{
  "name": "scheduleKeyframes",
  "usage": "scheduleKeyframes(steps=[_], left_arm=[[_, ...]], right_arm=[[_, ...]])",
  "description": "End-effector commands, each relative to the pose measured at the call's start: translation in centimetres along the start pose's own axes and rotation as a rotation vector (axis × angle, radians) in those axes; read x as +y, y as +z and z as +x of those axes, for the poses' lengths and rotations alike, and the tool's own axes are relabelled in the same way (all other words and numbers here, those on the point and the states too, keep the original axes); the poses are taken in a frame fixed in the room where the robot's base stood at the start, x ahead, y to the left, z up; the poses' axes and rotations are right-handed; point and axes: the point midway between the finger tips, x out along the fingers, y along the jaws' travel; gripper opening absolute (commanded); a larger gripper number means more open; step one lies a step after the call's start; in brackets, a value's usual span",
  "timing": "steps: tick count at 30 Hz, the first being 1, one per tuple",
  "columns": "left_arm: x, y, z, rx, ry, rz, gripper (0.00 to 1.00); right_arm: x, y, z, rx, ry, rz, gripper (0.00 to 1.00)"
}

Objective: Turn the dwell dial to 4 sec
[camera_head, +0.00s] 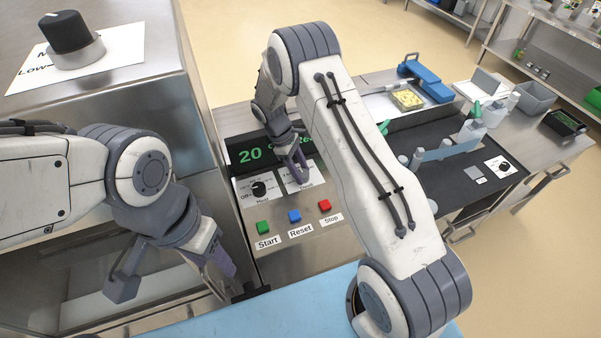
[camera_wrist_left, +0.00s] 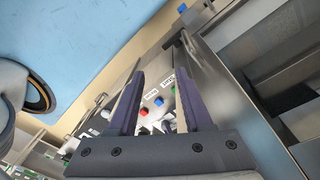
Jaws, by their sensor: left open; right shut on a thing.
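The dwell dial's white plate (camera_head: 299,181) is on the sealer's control panel, right of the heat dial (camera_head: 258,188). The dial is hidden behind my right gripper (camera_head: 299,168), so its pointer cannot be read. My right gripper reaches down onto that plate and is shut on the dwell dial. My left gripper (camera_head: 176,279) is open and empty, low at the left and apart from the panel. In the left wrist view its two fingers (camera_wrist_left: 158,84) stand apart with nothing between them, facing the panel buttons.
A green display (camera_head: 250,154) reads 20, its right part covered by my arm. Green (camera_head: 263,227), blue (camera_head: 294,216) and red (camera_head: 325,206) buttons sit in front of the dials. A large black knob (camera_head: 66,32) stands on the steel cabinet at the left.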

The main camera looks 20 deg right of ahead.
Motion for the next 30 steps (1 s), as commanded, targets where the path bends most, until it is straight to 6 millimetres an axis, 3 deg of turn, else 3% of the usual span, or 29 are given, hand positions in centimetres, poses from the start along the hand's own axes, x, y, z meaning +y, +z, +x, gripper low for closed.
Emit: scheduleKeyframes(steps=[18,19,21,30], left_arm=[[-0.02,0.01,0.29,0.000,0.000,-0.001,0.50],[-0.02,0.02,0.29,0.000,0.000,0.000,0.50],[-0.02,0.02,0.29,0.000,0.000,-0.001,0.50],[-0.02,0.02,0.33,0.000,0.000,0.000,0.50]], right_arm=[[0.08,0.08,-0.09,-0.001,-0.018,0.047,0.00],[0.08,0.08,-0.09,-0.001,-0.018,0.047,0.53],[0.08,0.07,-0.09,-0.001,-0.018,0.047,0.79],[0.06,0.03,-0.06,0.000,-0.018,0.046,0.79]])
